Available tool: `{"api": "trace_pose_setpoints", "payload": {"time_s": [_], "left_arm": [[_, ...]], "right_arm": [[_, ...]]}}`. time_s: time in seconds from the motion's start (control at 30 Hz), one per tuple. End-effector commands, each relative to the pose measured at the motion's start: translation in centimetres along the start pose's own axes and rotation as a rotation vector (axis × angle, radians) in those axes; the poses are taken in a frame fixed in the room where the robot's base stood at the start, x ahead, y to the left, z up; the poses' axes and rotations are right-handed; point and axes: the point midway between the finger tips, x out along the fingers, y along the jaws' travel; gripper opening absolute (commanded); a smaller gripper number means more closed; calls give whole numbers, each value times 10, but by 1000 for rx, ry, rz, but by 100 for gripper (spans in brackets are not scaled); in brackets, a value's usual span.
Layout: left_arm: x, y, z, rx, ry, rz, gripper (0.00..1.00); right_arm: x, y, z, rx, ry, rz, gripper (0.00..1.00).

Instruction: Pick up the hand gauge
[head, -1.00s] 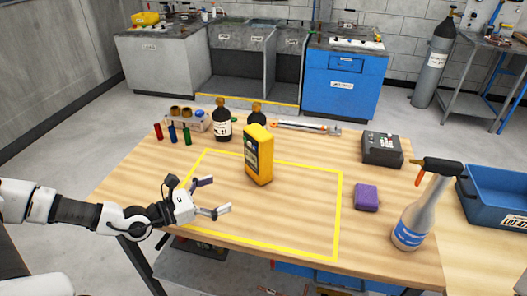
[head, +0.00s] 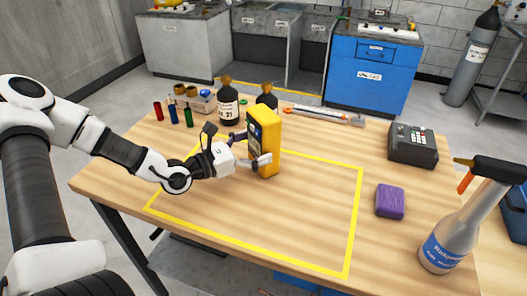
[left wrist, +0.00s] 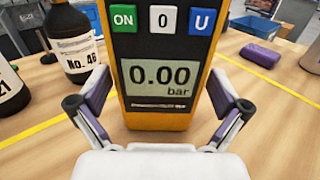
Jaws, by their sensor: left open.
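The hand gauge (head: 268,144) is a yellow upright block with a dark face, standing inside the yellow outline on the wooden table. In the left wrist view its face (left wrist: 160,50) shows ON, 0 and U buttons and a display reading 0.00 bar. My left gripper (head: 252,149) is open, right in front of the gauge's face at its left side. In the left wrist view the two fingers (left wrist: 160,110) stand on either side of the gauge's lower part, with gaps visible. The gauge's far side is hidden. My right gripper is not in view.
Two dark bottles (head: 228,104) stand behind the gauge, one labelled No. 46 in the left wrist view (left wrist: 80,45). A purple block (head: 390,201), a spray bottle (head: 447,240) and a dark box (head: 413,145) are to the right. Colored vials (head: 174,117) stand at the back left. The front middle is clear.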

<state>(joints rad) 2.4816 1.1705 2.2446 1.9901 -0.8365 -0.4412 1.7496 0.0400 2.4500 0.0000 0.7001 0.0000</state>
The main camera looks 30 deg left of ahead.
Motion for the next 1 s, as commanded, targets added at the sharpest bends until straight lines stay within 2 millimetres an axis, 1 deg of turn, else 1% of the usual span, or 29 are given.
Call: {"api": "trace_pose_setpoints", "payload": {"time_s": [0.03,0.2,0.43,0.47,0.5,0.57,0.6,0.63,0.67,0.7,0.87,1.0], "left_arm": [[7,0,-5,5,6,-3,100],[20,0,-2,0,3,-1,100],[21,0,0,-2,0,1,100],[21,0,0,-2,0,1,93],[21,0,0,-2,0,1,79],[21,0,0,-2,0,0,57],[21,0,0,-2,0,0,43],[21,0,0,-1,0,0,35],[21,0,0,-1,0,0,35],[21,0,1,-1,-1,1,27],[21,0,1,-1,-1,1,27],[21,1,7,0,-2,1,27]], "right_arm": [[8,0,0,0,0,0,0],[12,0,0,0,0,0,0],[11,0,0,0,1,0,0],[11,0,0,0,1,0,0],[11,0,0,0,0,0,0],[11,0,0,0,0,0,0],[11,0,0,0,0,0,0],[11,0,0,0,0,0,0],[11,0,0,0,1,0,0],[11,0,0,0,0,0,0],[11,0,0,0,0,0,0],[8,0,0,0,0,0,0]]}}
